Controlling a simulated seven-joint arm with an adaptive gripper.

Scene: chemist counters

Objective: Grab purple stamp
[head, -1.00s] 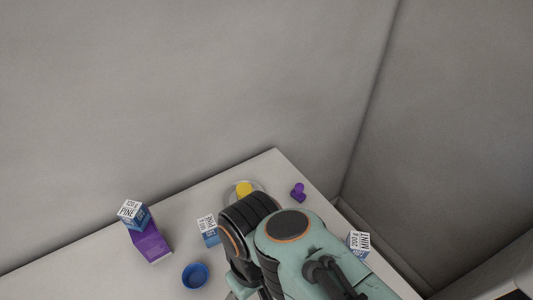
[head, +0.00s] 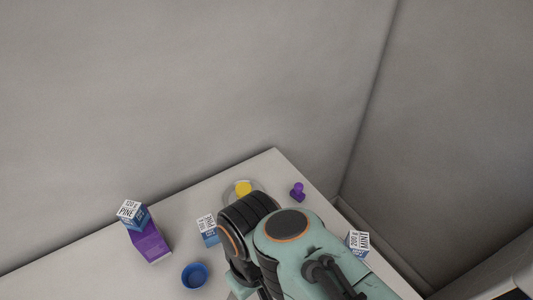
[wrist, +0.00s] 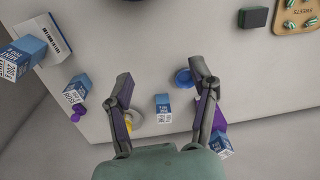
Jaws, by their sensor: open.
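The purple stamp (head: 298,192) stands upright on the counter near its far right edge, right of the yellow piece in the head view. In the wrist view the purple stamp (wrist: 78,113) lies left of my gripper (wrist: 161,76), outside the left finger and close to a blue-and-white box. My gripper is open, with nothing held between its fingers. The fingers hang over the counter, with a small blue-and-white box (wrist: 162,105) seen in the gap below. In the head view my arm hides the gripper.
A yellow piece (head: 244,188) sits on a round clear dish. A blue bowl (head: 195,275), a purple box (head: 151,243) with a PINE box (head: 133,214), and a MINT box (head: 358,243) stand around. A blue-and-white box (wrist: 75,90) is beside the stamp. Walls close off the back and right.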

